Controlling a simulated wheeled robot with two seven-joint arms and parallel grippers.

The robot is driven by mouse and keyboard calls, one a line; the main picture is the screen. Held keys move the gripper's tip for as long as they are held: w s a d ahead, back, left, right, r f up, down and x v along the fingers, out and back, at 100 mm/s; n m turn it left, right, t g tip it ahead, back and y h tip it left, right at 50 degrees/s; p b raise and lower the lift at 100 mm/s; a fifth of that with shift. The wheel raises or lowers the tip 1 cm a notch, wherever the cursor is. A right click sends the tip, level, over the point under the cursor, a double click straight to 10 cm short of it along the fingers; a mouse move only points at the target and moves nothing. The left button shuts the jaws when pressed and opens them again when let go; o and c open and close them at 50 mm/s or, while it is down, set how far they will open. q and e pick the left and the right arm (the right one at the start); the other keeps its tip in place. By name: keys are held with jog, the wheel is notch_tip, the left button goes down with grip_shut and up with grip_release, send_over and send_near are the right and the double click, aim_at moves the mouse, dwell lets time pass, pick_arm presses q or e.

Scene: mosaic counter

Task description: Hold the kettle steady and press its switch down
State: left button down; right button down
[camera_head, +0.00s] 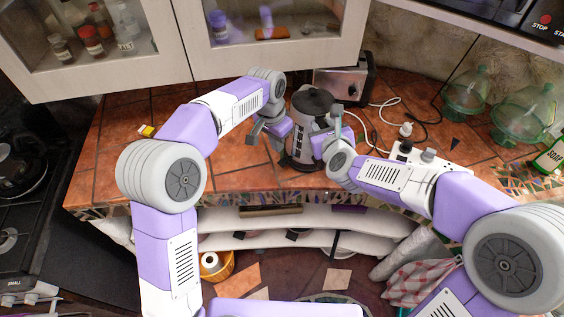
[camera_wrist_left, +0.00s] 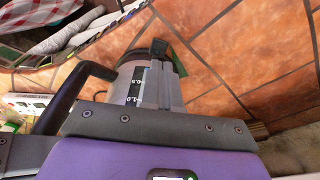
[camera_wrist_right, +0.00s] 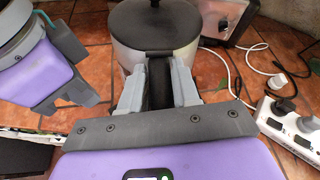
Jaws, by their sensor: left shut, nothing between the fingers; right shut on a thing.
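The kettle has a dark lid (camera_head: 313,100), a silver body (camera_wrist_right: 190,55) and a black handle. It stands upright on the tiled counter. My right gripper (camera_head: 335,122) is shut on the kettle's black handle (camera_wrist_right: 159,82), which shows between its fingers in the right wrist view. My left gripper (camera_wrist_left: 165,65) is shut and empty beside the kettle's left side. In the left wrist view its fingers overlap the kettle body (camera_wrist_left: 125,82) with its level scale; whether they touch cannot be told. A small black piece (camera_wrist_left: 158,47) shows at the fingertips; I cannot clearly identify the switch.
A metal toaster (camera_head: 345,80) stands behind the kettle. A white power strip (camera_head: 428,157) with plugs and cables lies to the right. Green glass jars (camera_head: 465,92) stand further right. Cabinets (camera_head: 275,50) hang behind. The counter left of the kettle is mostly clear.

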aim_at(281, 164)
pick_arm(q)
jog(key=m, duration=0.2)
jog(key=shift+d+m, duration=0.1)
jog(key=shift+m, duration=0.3)
jog(key=shift+f, duration=0.1)
jog(key=shift+w+d+f, duration=0.15)
jog(key=shift+f, duration=1.6)
jog(key=shift+w+d+f, duration=0.1)
jog(key=shift+d+f, duration=0.05)
jog(key=shift+f, duration=1.55)
jog(key=shift+f, duration=0.85)
jog(key=shift+s+a+r, duration=0.3)
jog(key=shift+s+a, duration=0.2)
jog(key=shift+a, duration=0.15)
jog(key=shift+s+a+r, duration=0.3)
jog(key=shift+s+a, duration=0.15)
jog(key=shift+a, duration=0.15)
